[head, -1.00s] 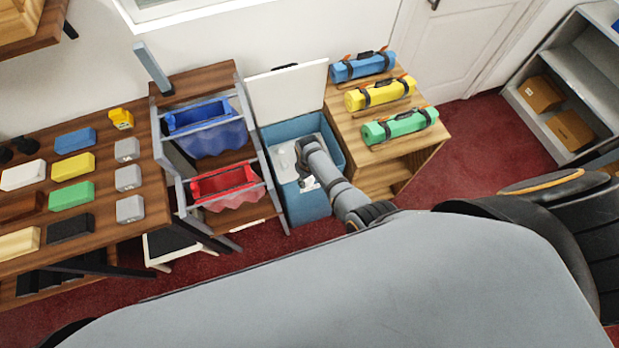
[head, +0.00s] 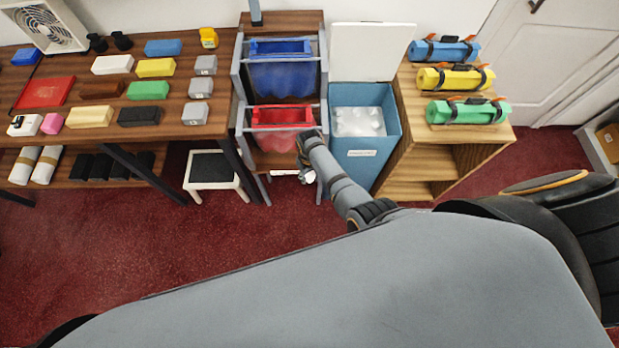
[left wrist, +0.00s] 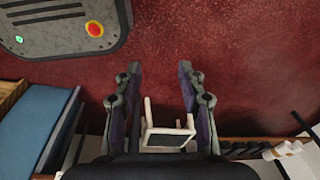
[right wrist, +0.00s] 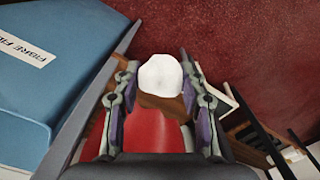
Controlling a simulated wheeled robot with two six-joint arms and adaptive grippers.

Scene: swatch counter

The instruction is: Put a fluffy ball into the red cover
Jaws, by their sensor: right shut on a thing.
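The red cover (head: 282,116) hangs open in the lower front part of a grey rack; it also shows in the right wrist view (right wrist: 150,135). My right gripper (right wrist: 160,82) is shut on a white fluffy ball (right wrist: 161,74). In the head view my right gripper (head: 305,168) is at the front right corner of the red cover, partly hidden by its own arm. The ball appears in front of the cover, outside it. My left gripper (left wrist: 160,82) is open and empty over the floor, with a white stool (left wrist: 166,136) beyond its fingers.
A blue bin (head: 383,160) with white filling (head: 358,122) and a raised lid (head: 371,52) stands right of the rack. A blue cover (head: 285,75) hangs behind the red one. A table with coloured blocks is left; a shelf with rolls is right. Red floor in front is free.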

